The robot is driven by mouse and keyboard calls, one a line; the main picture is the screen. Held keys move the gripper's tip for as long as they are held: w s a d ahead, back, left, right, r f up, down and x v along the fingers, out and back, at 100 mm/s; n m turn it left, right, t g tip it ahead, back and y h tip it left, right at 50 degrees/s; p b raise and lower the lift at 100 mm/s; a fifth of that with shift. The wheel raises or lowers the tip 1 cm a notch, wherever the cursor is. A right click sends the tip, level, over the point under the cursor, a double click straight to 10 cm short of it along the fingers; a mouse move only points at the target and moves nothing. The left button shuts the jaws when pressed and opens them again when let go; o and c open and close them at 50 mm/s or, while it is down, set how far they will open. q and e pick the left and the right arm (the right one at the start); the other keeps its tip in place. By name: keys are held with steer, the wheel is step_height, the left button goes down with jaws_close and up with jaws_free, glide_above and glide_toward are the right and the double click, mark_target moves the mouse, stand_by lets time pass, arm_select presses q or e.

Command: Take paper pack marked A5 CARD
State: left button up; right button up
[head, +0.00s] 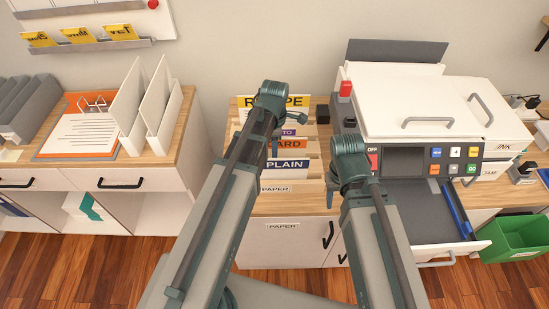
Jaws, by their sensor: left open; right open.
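An upright rack (262,189) labelled PAPER holds several packs on the wooden cabinet top. An orange-labelled pack reading "ARD" (292,145) stands in it, the start of its label hidden behind my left arm. I cannot read A5 on it. In front of it is a blue-labelled PLAIN pack (288,163); behind it are a purple-labelled pack (288,132) and a yellow-labelled pack (299,101). My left gripper (286,143) is open over the rack, with no pack visibly held. My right gripper (332,188) is open beside the rack's right side, largely hidden by its wrist.
A white printer (410,105) with a control panel and an open grey front tray (424,216) stands close on the right. A green bin (516,238) is at far right. On the left cabinet are an orange tray (76,100) and white upright files (160,105).

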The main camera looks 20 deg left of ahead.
arm_select(q)
steer(key=shift+f, duration=0.25)
jaws_close()
steer(key=shift+r, duration=0.1)
stand_by(0.3)
step_height(320, 180, up, 10)
steer(key=p, duration=1)
